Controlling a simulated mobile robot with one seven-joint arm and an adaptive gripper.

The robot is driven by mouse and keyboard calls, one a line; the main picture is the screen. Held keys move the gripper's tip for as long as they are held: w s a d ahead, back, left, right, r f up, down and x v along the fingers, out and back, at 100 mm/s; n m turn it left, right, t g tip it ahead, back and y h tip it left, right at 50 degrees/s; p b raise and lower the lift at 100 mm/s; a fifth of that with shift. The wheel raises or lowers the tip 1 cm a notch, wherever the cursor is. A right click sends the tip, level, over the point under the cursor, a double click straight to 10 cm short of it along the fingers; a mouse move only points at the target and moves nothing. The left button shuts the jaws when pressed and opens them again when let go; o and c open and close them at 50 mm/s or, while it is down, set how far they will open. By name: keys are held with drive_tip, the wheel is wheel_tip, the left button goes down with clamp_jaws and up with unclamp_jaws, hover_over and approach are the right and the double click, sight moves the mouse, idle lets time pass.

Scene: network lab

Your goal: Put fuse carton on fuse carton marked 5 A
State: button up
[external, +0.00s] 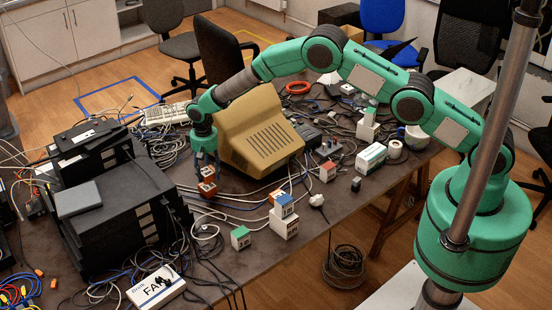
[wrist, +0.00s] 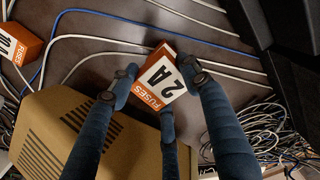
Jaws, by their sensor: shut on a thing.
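My gripper (wrist: 168,92) is shut on an orange and white fuse carton (wrist: 163,76) marked 2 A. The carton sits between the fingers, its label facing the wrist camera. In the external view my gripper (external: 206,165) holds the carton (external: 207,184) between the black equipment and the beige monitor; I cannot tell its exact height above the table. Another orange fuse carton (wrist: 18,43), marked 10 A, is at the left of the wrist view. I cannot read a 5 A mark.
The beige monitor (external: 258,135) stands close right of my gripper, and black stacked equipment (external: 125,215) on the left. Cables (external: 215,215) run across the table. A white label box (external: 155,288) lies at the front. Bare table shows right of the cartons.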

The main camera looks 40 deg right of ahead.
sight(206, 179)
drive_tip(key=shift+w+a, duration=0.3)
drive_tip(key=shift+w, duration=0.25)
drive_tip(key=shift+f, duration=1.8)
drive_tip(key=shift+f, duration=0.1)
drive_tip(key=o, duration=1.6)
drive_tip(key=shift+r, duration=6.1)
